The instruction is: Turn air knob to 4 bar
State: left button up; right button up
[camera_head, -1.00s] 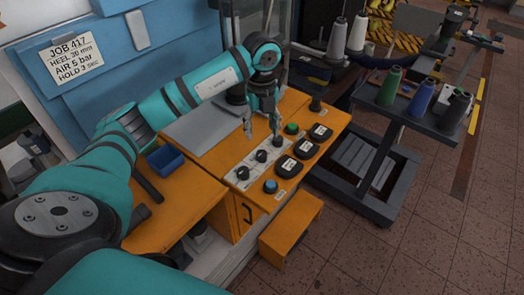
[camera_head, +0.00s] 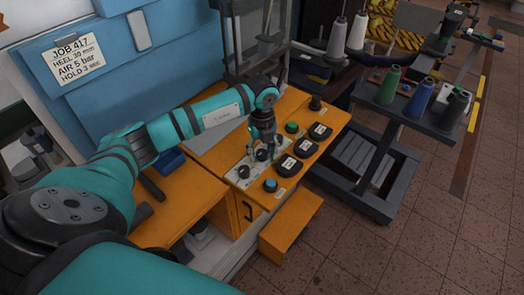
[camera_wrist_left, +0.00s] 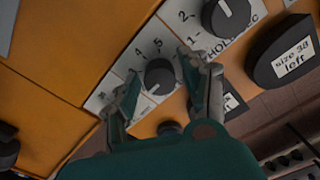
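A dark round knob (camera_wrist_left: 160,77) sits on a white panel strip with the digits 4 and 5 beside it in the left wrist view. It appears to be the middle knob (camera_head: 261,155) of the row in the head view. My left gripper (camera_head: 262,153) is over it, fingers pointing down. In the wrist view the open fingers (camera_wrist_left: 160,80) lie on either side of the knob, with gaps visible; contact cannot be told. The knob's exact setting is too small to read. My right gripper is not in view.
A second knob (camera_wrist_left: 227,18) marked HOLD is close by. Black pieces (camera_head: 306,147) with labels, a green button (camera_head: 291,127) and a blue button (camera_head: 270,185) share the orange bench. A card (camera_head: 74,60) reads AIR 5 bar. A dark cart (camera_head: 400,112) with spools stands right.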

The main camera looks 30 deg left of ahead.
pick_arm(q)
grip_shut()
jog(key=shift+m, duration=0.3)
jog(key=m+b, duration=0.2)
jog(key=shift+f+m, duration=0.1)
jog(key=shift+m, duration=0.3)
jog(key=m+b, duration=0.2)
jog(key=m, duration=0.3)
jog(key=shift+b, duration=0.4)
jog(key=m+b, duration=0.2)
jog(key=m, duration=0.2)
jog(key=shift+m, duration=0.4)
jog(key=m+b, duration=0.1)
jog(key=m, duration=0.3)
jog(key=shift+b, duration=0.4)
jog(key=shift+a+r+m, duration=0.1)
jog(key=shift+r+m, duration=0.1)
jog(key=shift+m, duration=0.1)
jog(key=shift+w, duration=0.1)
